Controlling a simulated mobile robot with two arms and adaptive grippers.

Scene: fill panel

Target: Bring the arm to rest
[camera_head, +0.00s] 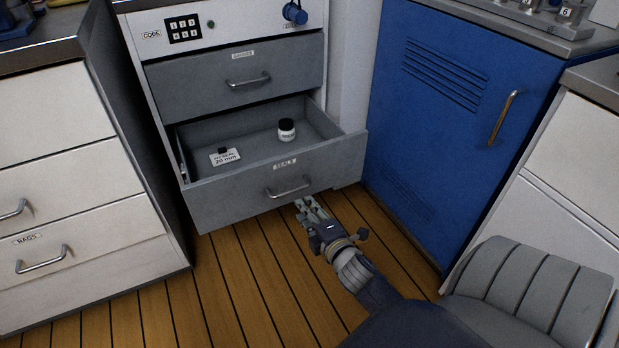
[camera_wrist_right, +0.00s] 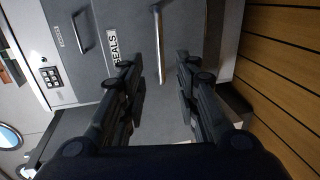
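My right gripper (camera_head: 309,207) is in front of the pulled-out grey drawer labelled SEALS (camera_head: 225,197), just below its metal handle (camera_head: 289,188). In the right wrist view the two fingers of my right gripper (camera_wrist_right: 160,85) are spread apart with nothing between them. The handle (camera_wrist_right: 158,45) shows ahead of the fingers there, apart from them. My left gripper is not in view.
Inside the open drawer are a small jar with a dark lid (camera_head: 286,130) and a label card (camera_head: 225,157). A closed drawer (camera_head: 238,78) and a keypad (camera_head: 184,29) are above. A blue cabinet (camera_head: 450,100) stands right. A grey seat (camera_head: 535,290) is near my arm.

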